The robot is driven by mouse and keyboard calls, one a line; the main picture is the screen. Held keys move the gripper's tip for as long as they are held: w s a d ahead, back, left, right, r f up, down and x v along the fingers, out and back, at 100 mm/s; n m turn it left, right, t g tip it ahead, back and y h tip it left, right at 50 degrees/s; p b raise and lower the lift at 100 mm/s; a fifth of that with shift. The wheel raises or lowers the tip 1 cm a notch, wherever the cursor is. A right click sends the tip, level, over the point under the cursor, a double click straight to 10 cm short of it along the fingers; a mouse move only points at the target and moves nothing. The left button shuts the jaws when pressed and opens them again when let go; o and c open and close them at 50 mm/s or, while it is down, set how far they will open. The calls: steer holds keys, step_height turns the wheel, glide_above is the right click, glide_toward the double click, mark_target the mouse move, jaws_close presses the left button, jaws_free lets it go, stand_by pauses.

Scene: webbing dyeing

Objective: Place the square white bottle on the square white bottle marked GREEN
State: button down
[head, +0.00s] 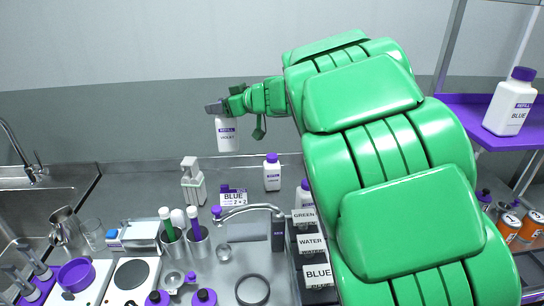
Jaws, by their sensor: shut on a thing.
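My gripper (222,106) is at the end of the green arm, left of centre, high above the counter. It is shut on the top of a square white bottle (227,135), which hangs upright with a label that seems to read REFILL VIOLET. Its cap is hidden by the gripper. A GREEN label (304,216) shows right of centre, lower down, at the front of a white bottle (303,193) partly hidden by my arm. I cannot tell whether the label is on that bottle. The held bottle is well apart from it, up and to the left.
WATER (311,243) and BLUE (318,275) labels stand in front of GREEN. A REFILL BLUE bottle (510,105) stands on the purple shelf (460,112). A sink (50,190) is left.

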steer(key=s+d+r, duration=0.2)
steer(key=d, duration=1.3)
steer(key=w+a+f, duration=0.1)
steer(key=w+f, duration=1.1)
steer(key=w, duration=0.2)
steer(key=shift+w+a+f, duration=0.15)
steer(key=shift+w+f, duration=0.05)
steer(key=shift+f, duration=0.25)
steer(key=c, duration=0.5)
jaws_free()
steer(key=v, duration=1.2)
steer(key=shift+s, duration=0.1)
